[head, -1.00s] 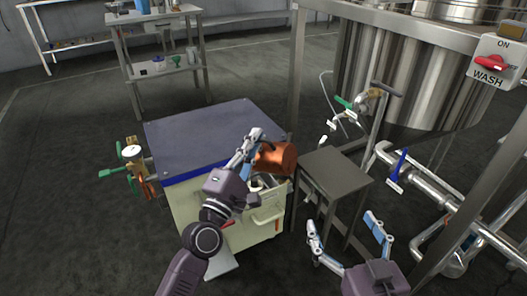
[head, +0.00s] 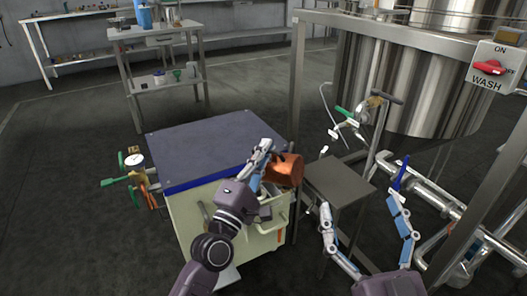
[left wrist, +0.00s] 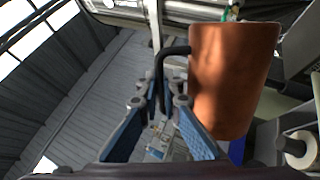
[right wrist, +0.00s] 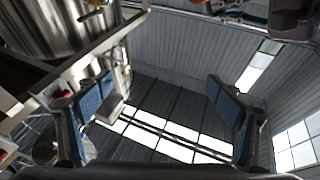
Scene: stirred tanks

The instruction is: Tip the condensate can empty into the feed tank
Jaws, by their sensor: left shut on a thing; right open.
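The copper-coloured condensate can (head: 284,170) is held over the right end of a cream cabinet, and it looks tilted on its side in the head view. My left gripper (head: 261,158) is shut on its dark handle. In the left wrist view the can (left wrist: 232,85) is beside the fingers (left wrist: 168,100), its handle between them. Its contents are hidden. A large steel tank (head: 395,85) stands at the back right; I cannot tell whether this is the feed tank. My right gripper (head: 364,205) is open and empty, right of the small steel stand.
The cream cabinet (head: 190,222) has a flat dark top (head: 205,143) and a valve with a gauge (head: 134,160) on its left. A small steel stand (head: 338,183) is right of the can. Pipes (head: 440,200) and a WASH switch (head: 489,68) lie further right.

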